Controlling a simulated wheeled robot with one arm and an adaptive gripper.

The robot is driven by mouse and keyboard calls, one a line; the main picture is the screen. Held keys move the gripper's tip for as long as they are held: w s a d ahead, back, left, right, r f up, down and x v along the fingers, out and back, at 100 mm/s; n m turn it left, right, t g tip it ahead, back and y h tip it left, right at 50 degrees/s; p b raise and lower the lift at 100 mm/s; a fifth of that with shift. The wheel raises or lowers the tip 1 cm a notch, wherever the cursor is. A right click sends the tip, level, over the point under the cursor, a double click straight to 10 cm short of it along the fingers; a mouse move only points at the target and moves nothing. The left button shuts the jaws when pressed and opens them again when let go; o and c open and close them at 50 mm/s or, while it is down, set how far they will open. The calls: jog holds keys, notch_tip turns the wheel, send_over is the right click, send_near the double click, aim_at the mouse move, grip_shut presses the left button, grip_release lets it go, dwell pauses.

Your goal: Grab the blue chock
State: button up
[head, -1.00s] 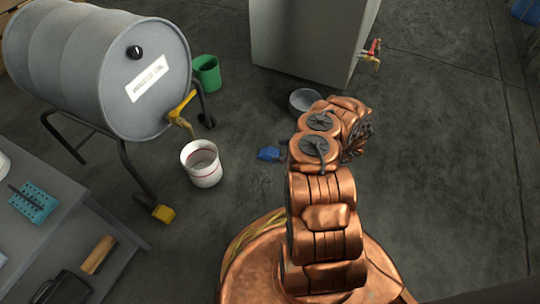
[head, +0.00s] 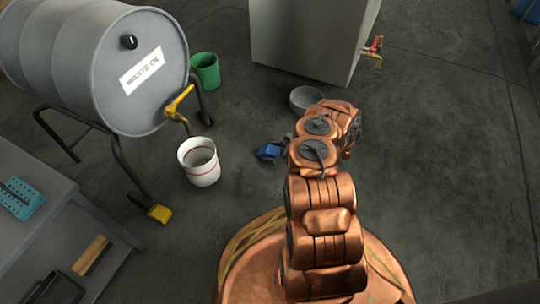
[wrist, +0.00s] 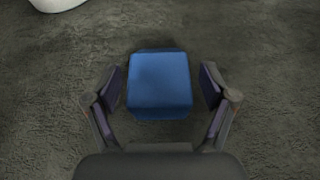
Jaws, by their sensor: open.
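The blue chock (wrist: 159,84) lies on the dark floor. In the wrist view it sits between the two open fingers of my gripper (wrist: 162,90), with a narrow gap on each side. In the head view the blue chock (head: 268,152) shows just left of my arm, beside the white bucket. My gripper (head: 276,148) is mostly hidden there behind my copper arm; only a dark part shows by the chock. The gripper is open and holds nothing.
A white bucket (head: 200,165) stands under the yellow tap (head: 178,102) of a grey waste oil drum (head: 90,65). A green bucket (head: 206,72), a grey bowl (head: 305,99) and a grey cabinet (head: 305,40) stand behind. A yellow chock (head: 159,213) sits at the drum stand's foot.

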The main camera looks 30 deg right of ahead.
jog(key=shift+w+a+f, duration=0.15)
jog(key=shift+w, duration=0.1)
jog(key=c, duration=1.4)
jog(key=shift+o, duration=0.2)
